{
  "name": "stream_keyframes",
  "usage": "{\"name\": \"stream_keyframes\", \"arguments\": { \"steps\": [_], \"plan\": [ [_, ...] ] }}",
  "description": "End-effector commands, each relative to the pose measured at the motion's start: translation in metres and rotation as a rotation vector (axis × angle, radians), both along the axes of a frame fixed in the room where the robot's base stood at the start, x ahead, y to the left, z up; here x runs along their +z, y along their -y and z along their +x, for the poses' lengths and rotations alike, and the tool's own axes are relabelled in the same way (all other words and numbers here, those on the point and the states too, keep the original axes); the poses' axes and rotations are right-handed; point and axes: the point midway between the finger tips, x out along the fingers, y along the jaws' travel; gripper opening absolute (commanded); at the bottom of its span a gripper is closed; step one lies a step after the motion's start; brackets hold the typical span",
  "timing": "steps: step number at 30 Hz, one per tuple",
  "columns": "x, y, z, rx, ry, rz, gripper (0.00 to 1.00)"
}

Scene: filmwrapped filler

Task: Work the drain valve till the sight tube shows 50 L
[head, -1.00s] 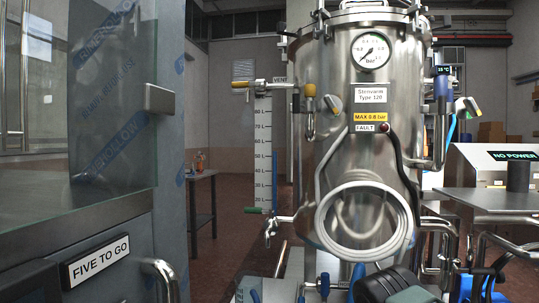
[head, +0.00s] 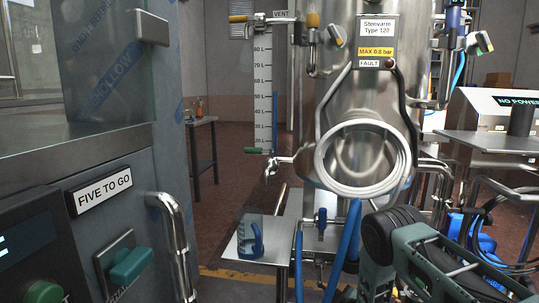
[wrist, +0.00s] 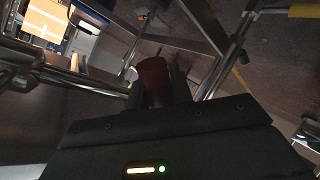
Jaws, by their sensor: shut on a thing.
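The sight tube (head: 275,118) stands left of the steel tank (head: 340,80), beside a white scale (head: 262,85) in litres. Its blue column tops out close to the 50 L mark; the exact reading is too small to tell. A yellow-ended lever (head: 240,18) sits at the tube's top and a green-ended lever (head: 257,151) at its foot. In the wrist view my gripper (wrist: 153,88) is shut on a dark red handle (wrist: 153,76). I cannot tell for certain that this is the drain valve's. My gripper is out of sight in the head view.
A coiled grey hose (head: 362,187) hangs on the tank front. Blue pipes (head: 344,250) run below it. A small steel table (head: 240,262) holds a blue object (head: 250,237). A grey cabinet with a handle (head: 170,235) fills the left. A steel bench (head: 490,142) stands at right.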

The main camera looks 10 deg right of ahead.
Motion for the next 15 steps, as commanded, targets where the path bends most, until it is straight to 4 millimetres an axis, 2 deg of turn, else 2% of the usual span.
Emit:
{"name": "stream_keyframes", "arguments": {
  "steps": [3,15],
  "plan": [
    [-0.011,-0.004,0.002,-0.004,0.032,0.098,0.00],
    [-0.024,-0.030,0.011,-0.004,0.152,0.456,0.00]
  ]
}}
